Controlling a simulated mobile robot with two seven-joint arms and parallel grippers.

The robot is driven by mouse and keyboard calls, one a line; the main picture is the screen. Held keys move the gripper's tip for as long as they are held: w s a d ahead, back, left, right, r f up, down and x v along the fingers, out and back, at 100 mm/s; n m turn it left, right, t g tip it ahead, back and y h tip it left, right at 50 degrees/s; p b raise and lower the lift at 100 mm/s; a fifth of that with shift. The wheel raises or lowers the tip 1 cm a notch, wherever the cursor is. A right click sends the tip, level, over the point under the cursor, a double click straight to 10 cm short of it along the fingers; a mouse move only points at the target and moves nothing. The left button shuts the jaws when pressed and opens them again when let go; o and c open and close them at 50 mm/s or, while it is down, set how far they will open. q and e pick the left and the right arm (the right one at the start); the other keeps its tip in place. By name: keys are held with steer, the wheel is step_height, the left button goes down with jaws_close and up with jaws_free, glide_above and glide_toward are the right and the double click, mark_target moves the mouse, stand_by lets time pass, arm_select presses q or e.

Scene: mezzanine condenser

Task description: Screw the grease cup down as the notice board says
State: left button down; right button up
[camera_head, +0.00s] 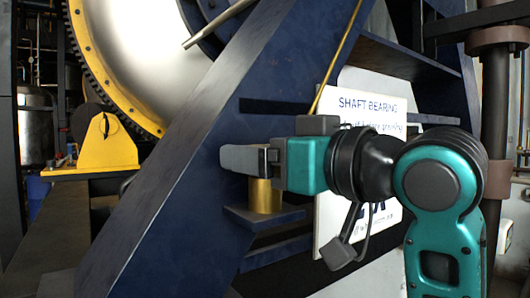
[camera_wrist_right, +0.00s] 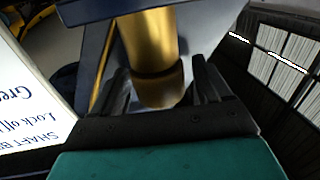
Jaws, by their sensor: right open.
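The brass grease cup (camera_head: 265,196) stands upright on a small blue bracket, below my right gripper's fingers in the head view. My right gripper (camera_head: 250,160) reaches in from the right at the cup's top. In the right wrist view the cup (camera_wrist_right: 150,42) lies between the open fingers of my right gripper (camera_wrist_right: 160,88), with a small gap seen on each side. The white notice board (camera_head: 365,106) is headed "SHAFT BEARING"; my arm hides much of its text. Part of the board (camera_wrist_right: 30,112) shows upside down in the right wrist view. My left gripper is out of view.
A sloping dark blue frame beam (camera_head: 190,150) stands just left of the cup. A thin brass pipe (camera_head: 336,58) runs down behind my gripper. A yellow bearing block (camera_head: 107,140) and a large white drum (camera_head: 130,50) are further left. A brown vertical pipe (camera_head: 494,120) stands at right.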

steer(key=c, duration=1)
steer(key=shift+o, duration=0.2)
steer(key=shift+t+h, duration=0.3)
steer(key=shift+h, duration=0.1)
steer(key=m+t+h, duration=0.3)
steer(key=m+h, duration=0.1)
steer(key=h, duration=0.1)
steer(key=shift+m, duration=0.3)
steer(key=shift+h, duration=0.3)
steer(key=o, duration=1)
steer(key=shift+c, duration=0.2)
